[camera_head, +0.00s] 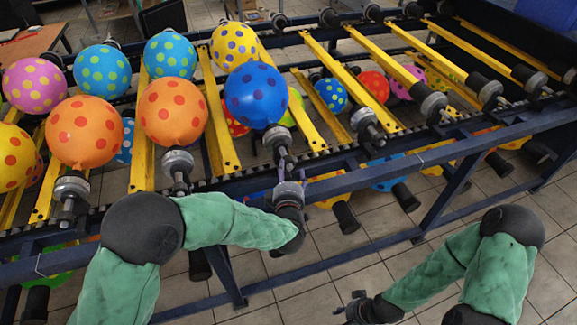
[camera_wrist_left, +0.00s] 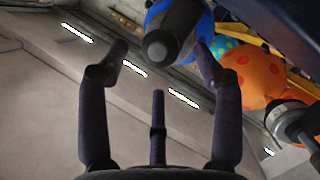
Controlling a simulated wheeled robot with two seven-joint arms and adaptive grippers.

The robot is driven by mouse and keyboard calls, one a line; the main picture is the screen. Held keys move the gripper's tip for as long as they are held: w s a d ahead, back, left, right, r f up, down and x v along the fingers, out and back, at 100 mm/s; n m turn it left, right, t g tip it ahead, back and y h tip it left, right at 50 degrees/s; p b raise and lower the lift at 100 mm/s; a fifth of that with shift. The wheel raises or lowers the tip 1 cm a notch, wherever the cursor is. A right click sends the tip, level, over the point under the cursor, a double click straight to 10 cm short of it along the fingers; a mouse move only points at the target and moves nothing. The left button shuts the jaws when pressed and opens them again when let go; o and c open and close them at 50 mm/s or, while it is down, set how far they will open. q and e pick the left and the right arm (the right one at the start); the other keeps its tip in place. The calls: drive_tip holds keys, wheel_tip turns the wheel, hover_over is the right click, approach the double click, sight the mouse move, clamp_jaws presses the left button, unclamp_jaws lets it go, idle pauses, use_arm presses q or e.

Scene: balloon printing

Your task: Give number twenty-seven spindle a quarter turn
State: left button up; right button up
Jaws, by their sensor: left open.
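A spindle (camera_head: 277,137) with a grey metal collar stands under a blue balloon with dark dots (camera_head: 256,95) on the rack's front row. No number on it is legible. My left gripper (camera_head: 287,172) is just in front of this spindle, fingers towards it. In the left wrist view, the left gripper (camera_wrist_left: 162,62) has its fingers spread, with the spindle's blunt grey end (camera_wrist_left: 156,50) beyond and between the fingertips. Whether any finger touches it, I cannot tell. My right gripper (camera_head: 350,308) hangs low at the bottom, away from the rack; its finger opening is unclear.
Neighbouring spindles stand on both sides: one (camera_head: 178,168) under an orange balloon (camera_head: 173,112), and an empty one (camera_head: 367,125) to the right. The dark blue rack beam (camera_head: 400,170) runs across just below. Tiled floor (camera_head: 320,265) in front is clear.

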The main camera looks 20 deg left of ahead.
sight(288, 169)
use_arm(q)
drive_tip(key=shift+b+x, duration=0.7)
drive_tip(key=shift+x, duration=2.05)
drive_tip(key=shift+s+f, duration=0.1)
drive_tip(key=c, duration=1.1)
